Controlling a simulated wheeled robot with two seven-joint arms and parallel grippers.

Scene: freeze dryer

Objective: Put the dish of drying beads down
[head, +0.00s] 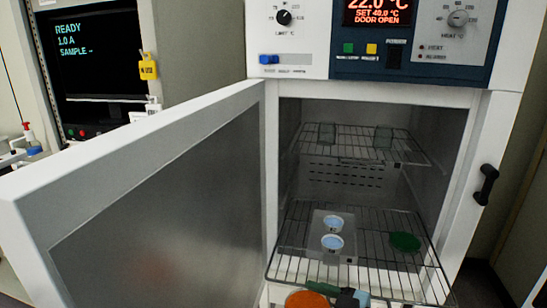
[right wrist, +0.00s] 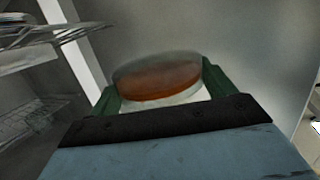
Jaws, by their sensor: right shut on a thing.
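A round clear dish of orange-brown drying beads (head: 307,299) shows at the bottom edge of the head view, partly cut off. It also shows in the right wrist view (right wrist: 158,78), between green fingers. My right gripper (head: 327,290) is shut on the dish, near the front edge of the lower wire shelf (head: 375,270). In the right wrist view the gripper (right wrist: 160,88) holds the dish by its sides. A gap between dish and shelf cannot be judged from here. My left gripper is not in view.
The cabinet door (head: 150,190) stands open to the left. On the lower shelf are a plate with two blue-topped cups (head: 332,242) and a green dish (head: 405,241). Two small clear jars stand on the upper shelf (head: 355,150). Bare wire lies between plate and green dish.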

